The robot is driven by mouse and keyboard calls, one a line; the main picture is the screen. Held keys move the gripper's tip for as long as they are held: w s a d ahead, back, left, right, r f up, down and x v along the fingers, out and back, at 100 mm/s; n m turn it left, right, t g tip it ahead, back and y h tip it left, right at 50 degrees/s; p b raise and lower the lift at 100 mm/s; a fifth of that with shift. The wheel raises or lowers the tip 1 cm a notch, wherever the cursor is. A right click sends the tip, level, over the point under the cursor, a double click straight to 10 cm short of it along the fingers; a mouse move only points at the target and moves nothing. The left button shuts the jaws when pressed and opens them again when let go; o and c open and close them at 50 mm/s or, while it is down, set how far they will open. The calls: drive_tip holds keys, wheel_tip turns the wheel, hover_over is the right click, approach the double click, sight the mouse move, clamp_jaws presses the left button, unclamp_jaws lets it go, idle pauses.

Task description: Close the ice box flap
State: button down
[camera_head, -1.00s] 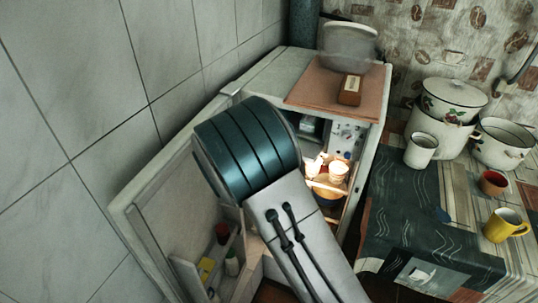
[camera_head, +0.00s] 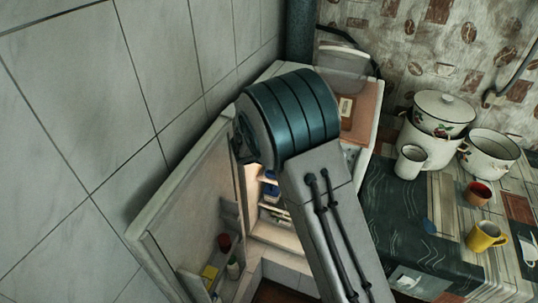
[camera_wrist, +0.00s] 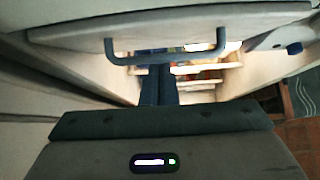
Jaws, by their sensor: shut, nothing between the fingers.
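The ice box flap (camera_wrist: 265,20) shows in the wrist view as a wide pale panel across the top, with a grey bar handle (camera_wrist: 215,58) along its lower edge. My gripper (camera_wrist: 160,68) is shut and empty. Its fingertips overlap the bar handle's middle in the picture; I cannot tell whether they touch it. Lit shelves show beyond the fingers. In the head view my arm hides the flap and the gripper. The fridge door (camera_head: 192,190) stands wide open to the left.
Inside the fridge, items stand on a shelf (camera_head: 272,212). The open door's rack holds a yellow item (camera_head: 210,272) and small jars. A table at right bears enamel pots (camera_head: 440,118), a yellow mug (camera_head: 484,236) and cups. A tiled wall is close behind the door.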

drive_tip(key=shift+w+d+r+p, duration=0.2)
drive_tip(key=shift+w+r, duration=0.3)
drive_tip(key=shift+w+d+r+p, duration=0.2)
drive_tip(key=shift+w+r, duration=0.3)
